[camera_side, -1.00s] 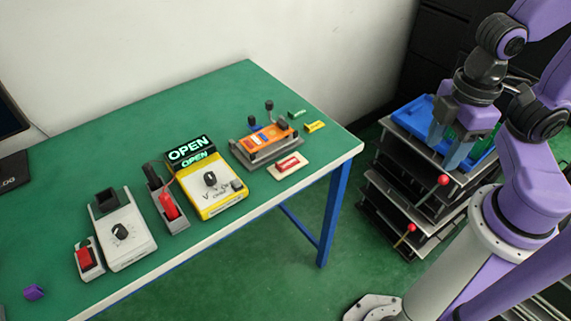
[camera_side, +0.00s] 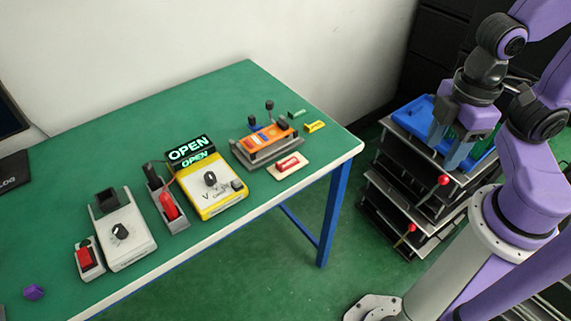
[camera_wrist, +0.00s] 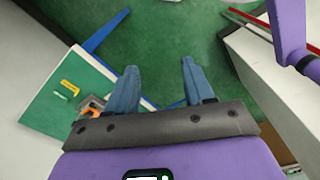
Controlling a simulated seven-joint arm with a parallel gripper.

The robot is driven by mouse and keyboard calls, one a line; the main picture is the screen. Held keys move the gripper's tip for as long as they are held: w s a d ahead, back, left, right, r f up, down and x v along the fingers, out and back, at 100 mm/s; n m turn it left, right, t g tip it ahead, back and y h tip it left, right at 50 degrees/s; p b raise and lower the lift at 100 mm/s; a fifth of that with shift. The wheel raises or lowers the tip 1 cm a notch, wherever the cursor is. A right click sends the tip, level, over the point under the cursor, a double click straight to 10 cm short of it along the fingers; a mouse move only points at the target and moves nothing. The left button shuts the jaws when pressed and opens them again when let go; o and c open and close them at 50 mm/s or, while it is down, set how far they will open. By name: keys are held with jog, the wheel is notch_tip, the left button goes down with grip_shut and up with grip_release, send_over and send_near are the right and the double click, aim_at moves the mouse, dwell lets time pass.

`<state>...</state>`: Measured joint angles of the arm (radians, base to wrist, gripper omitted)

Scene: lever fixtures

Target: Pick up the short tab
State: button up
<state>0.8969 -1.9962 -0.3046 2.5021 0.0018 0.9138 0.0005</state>
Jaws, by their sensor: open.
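Two small loose pieces lie at the far right corner of the green table: a green piece (camera_side: 296,114) and a yellow piece (camera_side: 314,126). I cannot tell for certain which is the short tab. The wrist view also shows the yellow piece (camera_wrist: 70,88) and a pale greenish piece (camera_wrist: 60,95) at the left. My gripper (camera_side: 446,145) points down, well right of the table, by the drawer stack. Its two blue fingers (camera_wrist: 158,66) are apart, with only green floor visible between them.
An orange lever fixture (camera_side: 266,141) stands close to the pieces, with a red-topped block (camera_side: 288,166) in front. A yellow OPEN box (camera_side: 213,198) and other switch boxes are further left. A blue tray (camera_side: 413,113) tops the drawer stack near my gripper.

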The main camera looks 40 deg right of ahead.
jog(key=c, duration=0.3)
